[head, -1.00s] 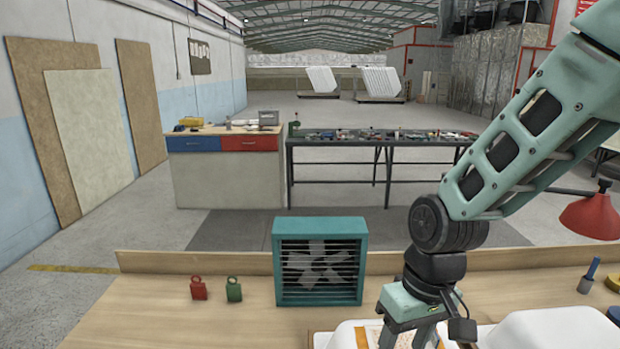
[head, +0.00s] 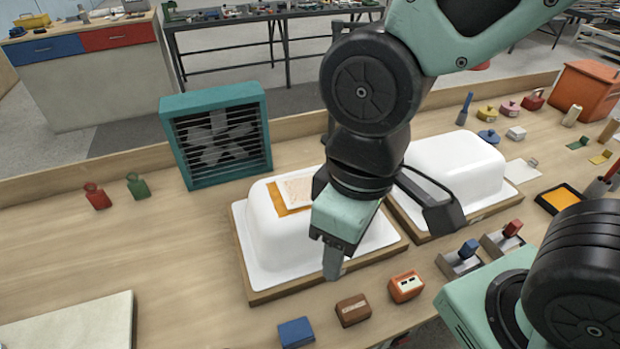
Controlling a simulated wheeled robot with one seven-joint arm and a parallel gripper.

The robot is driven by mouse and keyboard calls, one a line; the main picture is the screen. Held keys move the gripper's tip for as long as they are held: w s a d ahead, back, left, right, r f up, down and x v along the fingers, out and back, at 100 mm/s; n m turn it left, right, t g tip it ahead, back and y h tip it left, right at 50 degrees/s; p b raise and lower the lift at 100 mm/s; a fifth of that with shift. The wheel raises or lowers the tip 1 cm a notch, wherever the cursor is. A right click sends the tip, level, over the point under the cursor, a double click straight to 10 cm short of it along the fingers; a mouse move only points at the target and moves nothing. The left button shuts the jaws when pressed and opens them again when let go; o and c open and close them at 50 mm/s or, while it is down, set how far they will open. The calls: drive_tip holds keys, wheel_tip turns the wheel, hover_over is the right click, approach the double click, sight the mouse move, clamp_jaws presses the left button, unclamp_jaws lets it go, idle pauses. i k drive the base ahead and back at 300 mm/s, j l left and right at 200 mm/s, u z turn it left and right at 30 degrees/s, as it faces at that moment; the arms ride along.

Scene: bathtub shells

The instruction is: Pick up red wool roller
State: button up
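My gripper (head: 334,262) hangs over the front of the left white tub shell (head: 270,243), pointing down. One pale fingertip shows clearly, so its opening cannot be judged, and nothing is seen held in it. I cannot tell for sure which thing is the red wool roller. A small tray at the right holds a red-topped piece (head: 512,228), and the tray to its left holds a blue-topped one (head: 468,249). A red-handled tool (head: 604,180), cut by the right edge, lies beside a black tray with an orange inside (head: 562,197).
A second white shell (head: 455,170) stands right of the first. A teal fan box (head: 216,135) stands at the back. Blue (head: 296,332), brown (head: 353,310) and orange (head: 405,287) blocks lie at the front. The left bench is mostly clear.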

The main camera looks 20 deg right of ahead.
sight(506, 240)
drive_tip(key=l+z, duration=0.65)
drive_tip(key=i+l+z, duration=0.1)
drive_tip(key=l+z, duration=0.25)
drive_tip(key=j+u, duration=0.1)
drive_tip(key=u, duration=0.95)
